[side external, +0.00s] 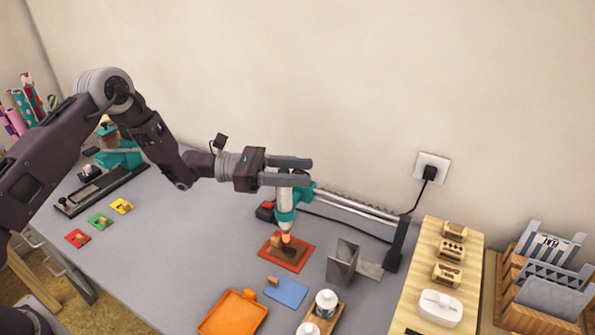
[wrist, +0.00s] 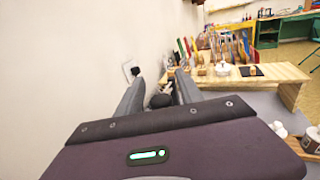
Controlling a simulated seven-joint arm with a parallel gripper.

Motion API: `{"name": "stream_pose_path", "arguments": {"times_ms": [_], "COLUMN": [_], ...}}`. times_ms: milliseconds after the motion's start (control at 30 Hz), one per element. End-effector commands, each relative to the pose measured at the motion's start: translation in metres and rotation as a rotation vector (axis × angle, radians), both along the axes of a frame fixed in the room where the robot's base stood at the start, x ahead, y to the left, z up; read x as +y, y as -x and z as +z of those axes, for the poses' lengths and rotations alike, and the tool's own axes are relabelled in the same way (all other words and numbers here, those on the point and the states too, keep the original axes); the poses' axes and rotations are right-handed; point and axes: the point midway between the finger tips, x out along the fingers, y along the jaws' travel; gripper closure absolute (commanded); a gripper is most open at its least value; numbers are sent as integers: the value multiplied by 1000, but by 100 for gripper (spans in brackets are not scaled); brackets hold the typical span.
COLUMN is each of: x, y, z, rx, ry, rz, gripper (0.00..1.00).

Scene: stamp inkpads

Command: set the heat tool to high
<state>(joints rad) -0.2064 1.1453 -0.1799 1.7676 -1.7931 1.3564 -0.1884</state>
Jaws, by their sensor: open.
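The heat tool (side external: 286,206) is teal and white and points nozzle down, with an orange glow at its tip. It stands above an orange-red pad (side external: 273,262) with a brown block on it. My gripper (side external: 309,171) is open, its fingers pointing right, level with the tool's top. The lower finger partly covers the tool's upper end. In the wrist view, a dark round part (wrist: 160,101) shows between the fingers, apparently the tool's end. I cannot tell whether the fingers touch it. The tool's setting cannot be read.
A black and red piece (side external: 265,211) sits left of the tool. A metal rail (side external: 350,207) and a cord run behind, to a wall plug (side external: 430,172). A grey metal stand (side external: 343,262), a blue pad (side external: 287,292) and an orange tray (side external: 233,314) lie in front.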

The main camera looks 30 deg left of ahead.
Motion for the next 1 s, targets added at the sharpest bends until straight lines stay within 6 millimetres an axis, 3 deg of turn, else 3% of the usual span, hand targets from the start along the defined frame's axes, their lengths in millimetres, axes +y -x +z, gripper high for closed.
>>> {"name": "stream_pose_path", "arguments": {"times_ms": [167,300,400,1000], "x": [0,0,0,0], "y": [0,0,0,0], "z": [0,0,0,0], "rx": [1,1,1,1], "ry": [0,-1,-1,-1], "rz": [0,0,0,-1], "gripper": [58,86,100,100]}}
